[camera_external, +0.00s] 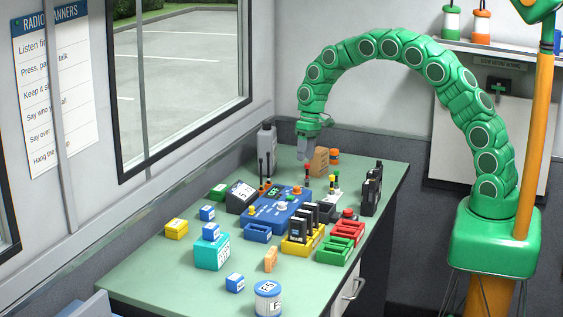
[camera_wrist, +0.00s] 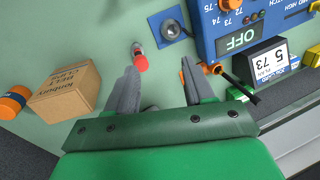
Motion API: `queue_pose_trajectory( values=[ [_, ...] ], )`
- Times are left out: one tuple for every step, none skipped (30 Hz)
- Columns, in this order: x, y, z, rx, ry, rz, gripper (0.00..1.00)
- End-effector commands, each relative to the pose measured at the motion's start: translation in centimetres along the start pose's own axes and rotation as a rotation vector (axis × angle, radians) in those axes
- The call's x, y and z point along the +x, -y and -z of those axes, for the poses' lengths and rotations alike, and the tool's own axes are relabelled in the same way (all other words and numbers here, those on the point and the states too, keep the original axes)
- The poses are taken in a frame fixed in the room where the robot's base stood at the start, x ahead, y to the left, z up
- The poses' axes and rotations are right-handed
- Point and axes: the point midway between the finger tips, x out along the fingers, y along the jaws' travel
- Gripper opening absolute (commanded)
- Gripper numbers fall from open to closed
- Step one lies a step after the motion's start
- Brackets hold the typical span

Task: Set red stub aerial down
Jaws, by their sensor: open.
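The red stub aerial (camera_wrist: 140,62) shows in the wrist view as a short grey piece with a red tip. It appears to stand on the green desk, just beyond my left fingertip. A small red-topped piece (camera_external: 308,168) below my gripper in the external view seems to be the same one. My gripper (camera_wrist: 158,68) is open, with nothing between its grey fingers. In the external view my gripper (camera_external: 303,153) hangs, pointing down, over the far part of the desk.
A cardboard box (camera_wrist: 65,93) and an orange roll (camera_wrist: 14,101) stand to the left in the wrist view. The blue console (camera_wrist: 235,20) and an orange-based black stick (camera_wrist: 235,85) are to the right. Radios in a yellow tray (camera_external: 300,246) and several blocks crowd the desk's front (camera_external: 170,275).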

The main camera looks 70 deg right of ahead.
Motion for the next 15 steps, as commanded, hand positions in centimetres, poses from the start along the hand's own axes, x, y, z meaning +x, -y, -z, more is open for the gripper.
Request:
queue_pose_trajectory(
  values=[
    [-0.1,-0.3,0.3,-0.060,-0.006,-0.056,0.53],
    [-0.1,-0.5,0.4,-0.095,-0.002,-0.089,0.53],
    [0.0,-0.8,0.5,-0.137,0.003,-0.128,0.53],
    [-0.1,-1.0,0.6,-0.164,0.005,-0.153,0.53],
    [-0.1,-1.1,0.7,-0.186,0.007,-0.174,0.53],
    [-0.1,-1.3,0.7,-0.211,0.010,-0.197,0.53],
    [-0.1,-1.4,0.8,-0.225,0.012,-0.210,0.53],
    [-0.1,-1.5,0.8,-0.236,0.013,-0.219,0.53],
    [0.0,-1.6,0.9,-0.245,0.015,-0.228,0.53],
    [0.1,-1.6,0.9,-0.248,0.015,-0.231,0.53],
    [0.3,-1.7,0.9,-0.249,0.015,-0.233,0.53],
    [0.7,-1.8,0.9,-0.249,0.015,-0.233,0.53],
    [0.9,-1.8,0.9,-0.249,0.014,-0.232,0.53],
    [1.2,-1.9,0.9,-0.248,0.014,-0.231,0.53],
    [1.6,-2.0,0.9,-0.247,0.014,-0.231,0.53]
  ],
)
